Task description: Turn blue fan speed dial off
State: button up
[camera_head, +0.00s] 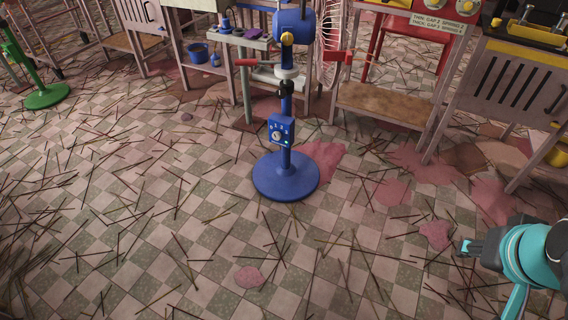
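A blue pedestal fan (286,188) stands upright on a round base near the middle of the head view. Its speed dial (277,135) is a small pale round knob on a blue control box partway up the pole. The dial's exact setting is too small to read. My gripper (464,247) is at the lower right, well apart from the fan and low in the picture. It touches nothing that I can see. Its fingers are too small and side-on to tell open from shut.
A green stand (47,96) is at the far left. Metal-framed benches (390,104) line the back, with a blue bucket (197,53) under one. Thin sticks and pinkish powder patches (436,234) litter the checkered floor. No large object stands between my gripper and the fan.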

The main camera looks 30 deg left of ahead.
aim_at(276, 136)
jog(key=u, duration=0.2)
jog(key=i, duration=1.15)
jog(key=u, duration=2.65)
